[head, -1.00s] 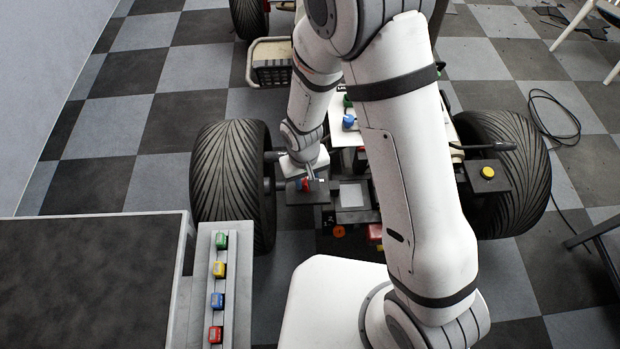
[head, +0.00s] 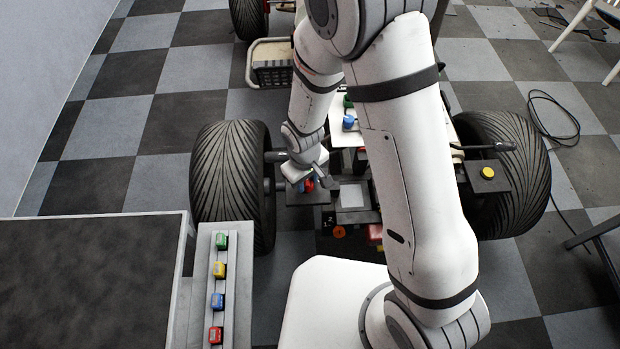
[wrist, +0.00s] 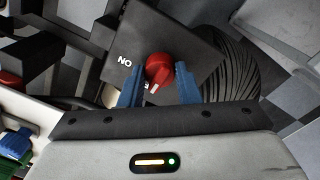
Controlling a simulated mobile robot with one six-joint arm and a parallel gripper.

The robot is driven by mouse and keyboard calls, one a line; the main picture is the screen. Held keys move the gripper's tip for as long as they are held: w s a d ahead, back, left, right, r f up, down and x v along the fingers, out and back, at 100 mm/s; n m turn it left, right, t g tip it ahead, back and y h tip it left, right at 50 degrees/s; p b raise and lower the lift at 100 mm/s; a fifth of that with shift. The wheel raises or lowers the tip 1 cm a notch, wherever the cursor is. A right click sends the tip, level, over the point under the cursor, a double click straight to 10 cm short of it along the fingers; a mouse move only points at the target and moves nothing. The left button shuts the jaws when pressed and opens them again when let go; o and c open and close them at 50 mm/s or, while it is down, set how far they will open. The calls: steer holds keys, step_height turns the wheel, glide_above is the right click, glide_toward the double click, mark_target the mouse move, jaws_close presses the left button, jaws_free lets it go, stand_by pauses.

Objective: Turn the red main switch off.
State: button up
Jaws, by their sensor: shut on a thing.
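The red main switch (wrist: 158,70) is a round red knob on a dark plate (wrist: 185,45). In the wrist view it sits between the two blue fingertips of my gripper (wrist: 158,86), which is shut on it. A white mark on the knob faces the lower edge, beside lettering that is partly hidden. "ON" shows upside down on the plate, left of the knob. In the head view, the red switch (head: 309,185) shows only in part beneath my gripper, by the left front wheel.
Large tyres stand at left (head: 232,180) and right (head: 503,175) of the quad. A yellow button (head: 487,172) sits on a right-hand bracket. A tray (head: 232,290) with several coloured blocks stands at the lower left. A black cable (head: 560,115) lies on the floor at right.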

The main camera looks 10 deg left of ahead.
mark_target(307, 181)
steer(key=shift+s+d+f, duration=0.15)
steer(key=shift+d, duration=0.1)
steer(key=o, duration=0.8)
steer(key=shift+o, duration=0.8)
steer(key=shift+a, duration=0.1)
steer(key=shift+a+r, duration=0.1)
steer(key=shift+r, duration=3.9)
